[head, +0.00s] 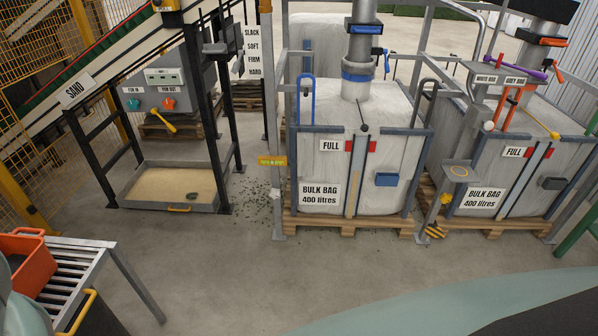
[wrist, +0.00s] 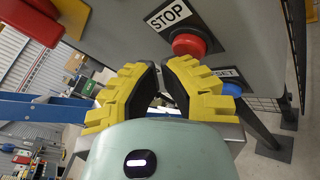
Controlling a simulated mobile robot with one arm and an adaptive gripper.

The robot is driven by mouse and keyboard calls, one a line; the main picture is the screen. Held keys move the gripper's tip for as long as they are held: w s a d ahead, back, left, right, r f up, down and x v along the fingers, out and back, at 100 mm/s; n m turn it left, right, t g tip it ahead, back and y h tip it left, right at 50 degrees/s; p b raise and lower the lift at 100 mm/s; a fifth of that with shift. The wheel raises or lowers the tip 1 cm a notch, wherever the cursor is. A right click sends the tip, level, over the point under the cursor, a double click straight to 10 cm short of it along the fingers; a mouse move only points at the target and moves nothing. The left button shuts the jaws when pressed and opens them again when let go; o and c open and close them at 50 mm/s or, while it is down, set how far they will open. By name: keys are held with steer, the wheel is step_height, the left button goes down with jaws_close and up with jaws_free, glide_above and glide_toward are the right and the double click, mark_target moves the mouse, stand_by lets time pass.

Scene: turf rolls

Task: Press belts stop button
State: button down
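In the wrist view, a round red button (wrist: 188,43) sits on a grey box beside a white label reading STOP (wrist: 170,14). A blue button (wrist: 232,89) is on the same box below right, by a partly hidden label that seems to read RESET (wrist: 227,73). My gripper (wrist: 161,66) has yellow fingers with black inner pads. The fingertips are together with nothing seen between them, just below left of the red button. I cannot tell whether they touch it. Neither the gripper nor the STOP button shows in the head view.
In the wrist view, a blue bar (wrist: 45,107) lies at left, and red and yellow parts show at top left. In the head view, a roller table (head: 75,270) holds an orange crate (head: 28,262). Bulk bags (head: 340,110) on pallets stand beyond open concrete floor.

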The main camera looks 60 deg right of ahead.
steer(key=shift+s+d, duration=0.35)
steer(key=shift+d, duration=0.05)
steer(key=s+d, duration=0.1)
steer(key=s+b, duration=0.1)
steer(key=s, duration=0.1)
steer(key=s+d, duration=0.1)
steer(key=shift+s+d, duration=0.15)
steer(key=shift+d, duration=0.15)
stand_by(0.9)
